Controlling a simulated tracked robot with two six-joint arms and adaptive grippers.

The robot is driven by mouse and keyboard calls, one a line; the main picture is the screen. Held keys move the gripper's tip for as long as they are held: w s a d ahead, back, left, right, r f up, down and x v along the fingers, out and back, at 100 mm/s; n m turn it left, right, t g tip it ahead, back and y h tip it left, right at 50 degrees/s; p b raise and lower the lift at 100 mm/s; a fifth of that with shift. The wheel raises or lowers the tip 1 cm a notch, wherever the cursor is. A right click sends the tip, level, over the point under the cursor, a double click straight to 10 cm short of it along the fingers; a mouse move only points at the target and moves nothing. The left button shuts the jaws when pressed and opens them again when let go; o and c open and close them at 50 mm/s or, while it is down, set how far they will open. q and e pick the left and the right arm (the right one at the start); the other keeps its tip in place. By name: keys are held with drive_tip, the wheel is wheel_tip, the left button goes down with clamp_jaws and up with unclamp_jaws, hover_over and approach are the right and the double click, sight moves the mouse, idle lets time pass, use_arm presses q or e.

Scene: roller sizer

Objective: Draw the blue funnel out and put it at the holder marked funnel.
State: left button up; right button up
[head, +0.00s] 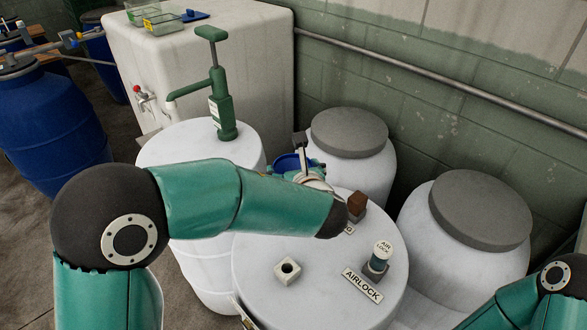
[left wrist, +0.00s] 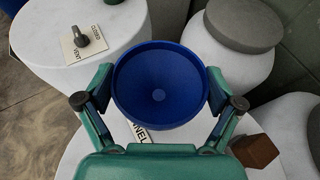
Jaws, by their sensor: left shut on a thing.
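The blue funnel (left wrist: 160,84) is between the two fingers of my left gripper (left wrist: 161,98), which is shut on it. Its wide bowl faces the wrist camera; its spout is hidden. In the head view a bit of the funnel's blue rim (head: 288,161) shows behind my left forearm, and the gripper is mostly hidden. A white label (left wrist: 139,136) ending in "NNEL" lies partly under the funnel on a white drum top (head: 322,295). I cannot tell whether the spout sits in a holder. My right gripper is out of view; only part of that arm shows.
On the drum top are a white block with a hole (head: 288,269), a brown block (head: 356,204) and an airlock (head: 379,257) by its label. A green pump (head: 221,100) stands on the drum behind. Grey-lidded drums (head: 349,131) stand along the wall.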

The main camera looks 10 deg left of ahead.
use_arm(q)
drive_tip(key=shift+f+b, duration=1.7)
drive_tip(key=shift+f, duration=0.05)
drive_tip(key=o, duration=0.9)
drive_tip(key=shift+r, duration=0.1)
drive_tip(key=v, duration=1.2)
drive_tip(key=shift+d, duration=0.1)
